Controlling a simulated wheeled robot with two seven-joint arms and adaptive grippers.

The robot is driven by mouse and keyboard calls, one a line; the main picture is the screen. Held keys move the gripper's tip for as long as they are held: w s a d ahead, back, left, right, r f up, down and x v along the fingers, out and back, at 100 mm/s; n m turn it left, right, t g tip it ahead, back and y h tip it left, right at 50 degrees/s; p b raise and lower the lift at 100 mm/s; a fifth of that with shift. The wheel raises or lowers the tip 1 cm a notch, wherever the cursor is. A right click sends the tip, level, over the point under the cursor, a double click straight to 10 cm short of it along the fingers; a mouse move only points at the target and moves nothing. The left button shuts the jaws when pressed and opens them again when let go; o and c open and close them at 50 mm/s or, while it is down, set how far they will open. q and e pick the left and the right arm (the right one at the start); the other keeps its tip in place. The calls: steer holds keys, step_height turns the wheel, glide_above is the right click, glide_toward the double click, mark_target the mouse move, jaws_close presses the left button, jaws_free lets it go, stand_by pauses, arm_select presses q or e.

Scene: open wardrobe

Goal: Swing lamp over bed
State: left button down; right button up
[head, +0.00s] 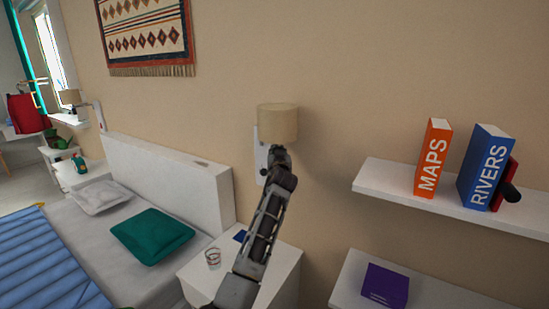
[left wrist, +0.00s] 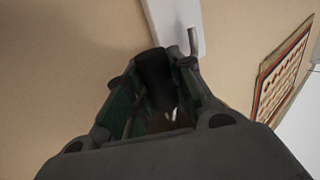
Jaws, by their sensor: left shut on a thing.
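The wall lamp has a beige drum shade (head: 278,121) and a white wall plate (head: 261,163), and is mounted above the nightstand to the right of the bed. My left gripper (head: 280,156) is right below the shade, shut on part of the lamp; its arm hides that part in the head view. In the left wrist view the gripper (left wrist: 168,88) is dark, with the white plate (left wrist: 176,25) and a thin grey rod (left wrist: 193,42) just beyond its fingers. The bed (head: 75,222), with a white headboard (head: 170,175), stands to the left. My right gripper is not in view.
A white nightstand (head: 285,275) stands below the lamp, with a coiled object (head: 213,257) on it. A wall shelf (head: 375,178) at right holds an orange MAPS book (head: 433,158) and a blue RIVERS book (head: 485,165). A lower shelf holds a purple box (head: 385,285).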

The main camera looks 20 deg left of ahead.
arm_select(q)
steer(key=shift+w+d, duration=0.2)
steer(key=shift+d, duration=0.1)
steer(key=shift+r, duration=0.2)
steer(key=c, duration=1.5)
jaws_free()
steer(key=o, duration=0.3)
steer(key=shift+w+d, duration=0.15)
steer(key=shift+a, duration=0.2)
steer(key=shift+s+d, duration=0.15)
steer(key=shift+s, duration=0.2)
steer(key=v, duration=1.1)
steer(key=shift+s+d, duration=0.15)
steer(key=shift+s, duration=0.05)
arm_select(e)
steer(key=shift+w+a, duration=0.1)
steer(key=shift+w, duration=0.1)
arm_select(q)
steer(key=shift+f, duration=0.2)
